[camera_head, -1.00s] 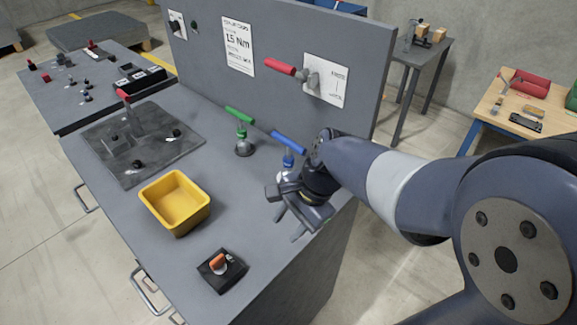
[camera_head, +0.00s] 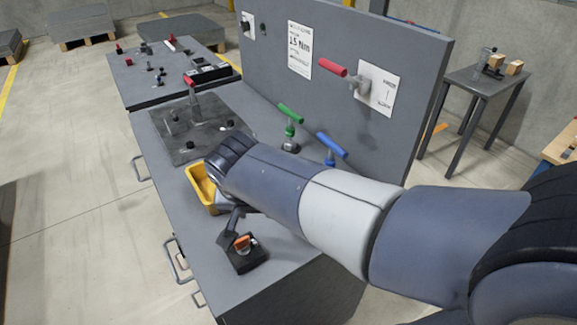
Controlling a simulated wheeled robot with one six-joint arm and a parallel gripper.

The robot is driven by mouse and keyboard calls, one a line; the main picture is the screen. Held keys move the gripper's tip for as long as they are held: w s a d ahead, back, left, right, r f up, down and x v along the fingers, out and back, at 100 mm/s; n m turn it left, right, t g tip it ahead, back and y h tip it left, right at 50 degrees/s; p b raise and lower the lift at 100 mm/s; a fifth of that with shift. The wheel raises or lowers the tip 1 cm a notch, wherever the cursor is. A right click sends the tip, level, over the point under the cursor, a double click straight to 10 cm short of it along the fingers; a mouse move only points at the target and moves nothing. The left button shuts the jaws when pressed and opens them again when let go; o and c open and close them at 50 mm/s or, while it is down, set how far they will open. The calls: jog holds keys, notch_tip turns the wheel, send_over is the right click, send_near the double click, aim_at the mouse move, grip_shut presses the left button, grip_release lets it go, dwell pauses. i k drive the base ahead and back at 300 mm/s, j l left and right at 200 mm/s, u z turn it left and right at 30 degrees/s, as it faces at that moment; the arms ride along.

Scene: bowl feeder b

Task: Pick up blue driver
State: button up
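The blue driver (camera_head: 332,145) stands at the back right of the grey workbench, in front of the upright panel. Its T-shaped blue handle is tilted, and its lower part is partly hidden behind my arm. My gripper (camera_head: 231,222) is at the front of the bench, between the yellow bin and the black block with an orange knob. It is well to the left of the blue driver and apart from it. My wrist hides most of the gripper, with one grey finger showing, so its opening cannot be made out.
The green driver (camera_head: 290,117) stands left of the blue one. A red-handled tool (camera_head: 334,68) is mounted on the panel (camera_head: 385,40). The yellow bin (camera_head: 203,192) is partly covered by my wrist. The black block (camera_head: 246,258) sits near the front edge. A dark plate (camera_head: 180,140) lies farther left.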

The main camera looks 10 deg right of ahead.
aim_at(330, 160)
jog(key=i+l+u, duration=0.1)
jog(key=l+u, duration=0.25)
jog(key=l, duration=0.2)
jog(key=l+u, duration=0.35)
jog(key=l, duration=0.15)
jog(key=l+u, duration=0.4)
jog(key=l, duration=0.55)
jog(key=k+l, duration=0.1)
jog(key=l, duration=0.3)
